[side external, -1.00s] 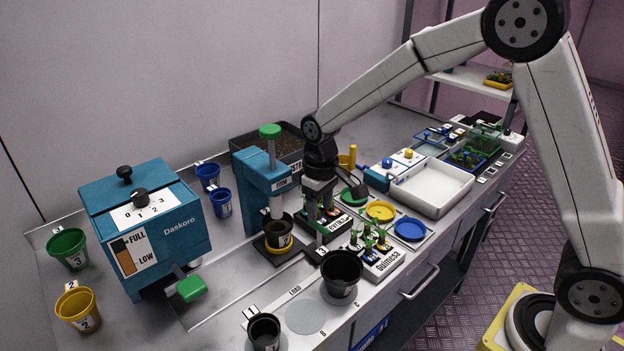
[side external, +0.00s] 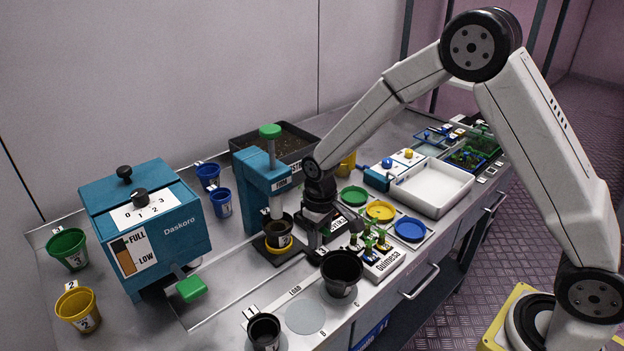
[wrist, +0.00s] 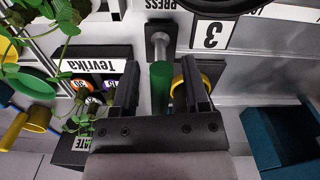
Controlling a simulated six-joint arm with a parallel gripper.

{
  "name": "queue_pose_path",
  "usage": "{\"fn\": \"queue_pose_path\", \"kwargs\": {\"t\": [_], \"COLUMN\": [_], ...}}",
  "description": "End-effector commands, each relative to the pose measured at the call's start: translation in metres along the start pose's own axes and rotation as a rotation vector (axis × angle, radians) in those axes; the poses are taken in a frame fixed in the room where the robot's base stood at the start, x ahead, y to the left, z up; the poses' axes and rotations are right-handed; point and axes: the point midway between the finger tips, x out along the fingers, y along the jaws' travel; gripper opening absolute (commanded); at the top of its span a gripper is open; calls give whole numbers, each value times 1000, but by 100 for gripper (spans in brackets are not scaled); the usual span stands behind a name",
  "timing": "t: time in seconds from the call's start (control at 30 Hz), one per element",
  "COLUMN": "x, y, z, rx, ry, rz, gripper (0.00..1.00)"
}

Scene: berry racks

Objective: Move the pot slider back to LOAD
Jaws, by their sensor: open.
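The slider's handle shows in the wrist view as an upright green grip (wrist: 160,88) on a metal stem with a dark base. My gripper (wrist: 160,92) is open, with one finger on each side of the grip; I cannot tell whether they touch it. In the side view my gripper (side external: 314,243) points down just right of the press and hides the handle. A dark pot (side external: 279,232) sits on a yellow ring and a dark plate under the plunger of the blue press (side external: 255,190). The LOAD mark (side external: 295,290) is nearer the front edge.
A large black pot (side external: 341,276) stands close in front of my gripper. A smaller black pot (side external: 264,332) is at the front edge. A seedling tray (side external: 384,266) is to the right. A blue dispenser (side external: 150,230) stands at the left.

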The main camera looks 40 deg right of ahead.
Motion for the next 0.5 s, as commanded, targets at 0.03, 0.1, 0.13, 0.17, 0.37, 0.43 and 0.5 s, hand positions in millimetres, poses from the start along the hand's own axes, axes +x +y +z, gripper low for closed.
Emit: {"fn": "queue_pose_path", "kwargs": {"t": [0.03,0.1,0.13,0.17,0.37,0.43,0.5], "x": [0,0,0,0,0,0,0], "y": [0,0,0,0,0,0,0], "z": [0,0,0,0,0,0,0], "rx": [0,0,0,0,0,0,0], "ry": [0,0,0,0,0,0,0], "rz": [0,0,0,0,0,0,0], "gripper": [58,58,58,58,7,0,0]}}
